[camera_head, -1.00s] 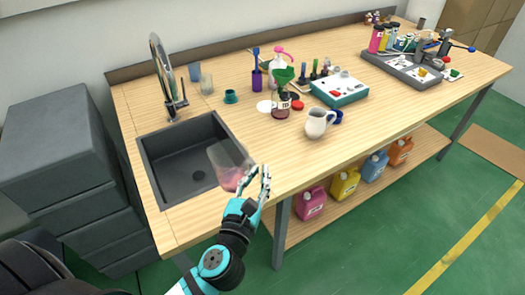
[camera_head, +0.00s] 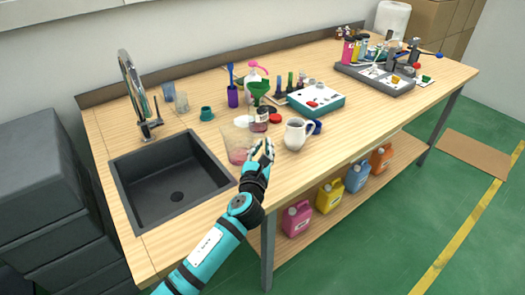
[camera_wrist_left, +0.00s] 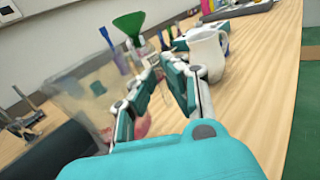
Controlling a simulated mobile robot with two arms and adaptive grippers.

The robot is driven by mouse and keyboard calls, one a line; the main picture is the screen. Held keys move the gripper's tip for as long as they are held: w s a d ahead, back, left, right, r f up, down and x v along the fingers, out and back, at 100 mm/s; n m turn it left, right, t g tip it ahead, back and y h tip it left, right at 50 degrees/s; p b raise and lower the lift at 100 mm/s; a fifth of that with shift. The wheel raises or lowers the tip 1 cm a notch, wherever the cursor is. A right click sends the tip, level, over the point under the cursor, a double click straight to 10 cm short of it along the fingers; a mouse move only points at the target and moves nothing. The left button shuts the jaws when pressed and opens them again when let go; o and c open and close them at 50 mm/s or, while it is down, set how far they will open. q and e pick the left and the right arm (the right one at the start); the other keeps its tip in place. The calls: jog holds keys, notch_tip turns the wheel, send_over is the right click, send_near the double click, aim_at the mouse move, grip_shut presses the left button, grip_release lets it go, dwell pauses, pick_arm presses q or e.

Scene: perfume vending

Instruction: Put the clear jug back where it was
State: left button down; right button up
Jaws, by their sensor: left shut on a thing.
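The clear jug (camera_head: 237,140), with a little pink liquid at its bottom, is between the sink and the white pitcher in the head view. It also shows on the left side of the left wrist view (camera_wrist_left: 85,95), see-through and tilted in that picture. My left gripper (camera_head: 262,151) is shut on the jug at its right side; the fingers (camera_wrist_left: 165,75) partly hide the grip. In the head view the jug looks near upright, low over or on the wooden table (camera_head: 205,133); I cannot tell if it touches. My right gripper is not in view.
The white pitcher (camera_head: 297,134) is close right of my left gripper. A bottle (camera_head: 259,122) with a green funnel (camera_head: 259,90) stands just behind the jug. The dark sink (camera_head: 172,182) lies to the left. A teal cup (camera_head: 207,113) stands further back.

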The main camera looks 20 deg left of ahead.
pick_arm(q)
jog(key=shift+w+a+f+b, duration=0.2)
jog(key=shift+w+f+b, duration=0.2)
jog(key=shift+w+f, duration=0.5)
jog(key=shift+w+a+f+b, duration=0.2)
jog(key=shift+w+f+b, duration=0.2)
jog(key=shift+w+f, duration=0.5)
jog(key=shift+s+f, duration=0.2)
jog(key=c, duration=1.4)
grip_release()
jog(key=shift+s, duration=0.2)
jog(key=s, duration=0.7)
jog(key=s+d, duration=0.1)
jog(key=s, duration=0.3)
jog(key=shift+s+d+r, duration=0.1)
jog(key=shift+s, duration=0.2)
